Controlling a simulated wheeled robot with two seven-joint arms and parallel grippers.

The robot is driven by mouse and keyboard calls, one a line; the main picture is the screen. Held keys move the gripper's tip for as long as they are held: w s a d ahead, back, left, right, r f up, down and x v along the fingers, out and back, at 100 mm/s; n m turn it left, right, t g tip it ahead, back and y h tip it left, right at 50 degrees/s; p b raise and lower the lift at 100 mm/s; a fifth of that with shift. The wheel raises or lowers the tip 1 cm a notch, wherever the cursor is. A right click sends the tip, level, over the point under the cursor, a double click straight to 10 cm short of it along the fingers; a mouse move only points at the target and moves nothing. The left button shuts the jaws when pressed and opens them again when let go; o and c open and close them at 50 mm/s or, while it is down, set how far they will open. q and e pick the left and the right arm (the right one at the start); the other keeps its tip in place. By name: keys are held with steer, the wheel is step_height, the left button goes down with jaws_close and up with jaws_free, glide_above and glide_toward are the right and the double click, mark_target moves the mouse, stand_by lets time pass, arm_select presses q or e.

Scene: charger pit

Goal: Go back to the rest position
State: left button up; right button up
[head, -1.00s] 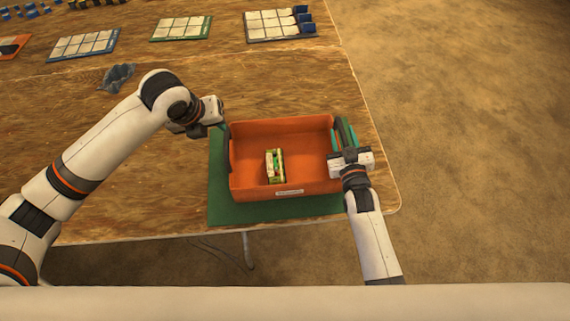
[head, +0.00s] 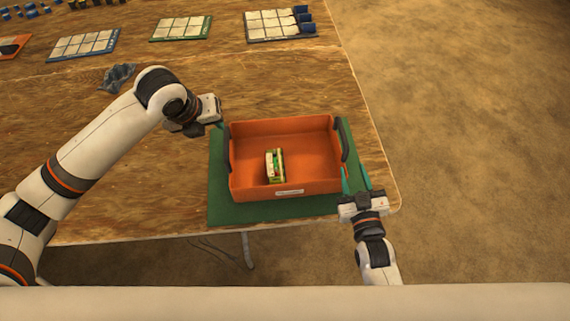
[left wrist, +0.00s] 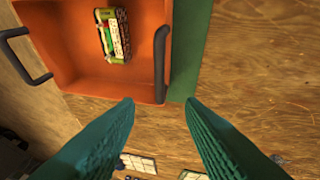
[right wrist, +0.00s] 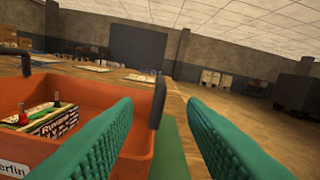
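My left gripper (head: 221,124) is at the left side of the orange tray (head: 308,126), close to its left handle. In the left wrist view its green fingers (left wrist: 160,108) are apart with nothing between them, and the dark handle (left wrist: 161,62) lies just beyond the tips. My right gripper (head: 356,180) is at the tray's front right corner. In the right wrist view its green fingers (right wrist: 160,105) are apart and empty, with the right handle (right wrist: 157,101) close by. A small green and yellow battery-like pack (head: 275,165) is inside the tray.
The tray stands on a green mat (head: 222,206) near the table's right front corner. Several boards with white squares (head: 181,28) lie at the back. A crumpled grey item (head: 117,77) lies behind my left arm. The floor at right is clear.

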stand_by(0.5)
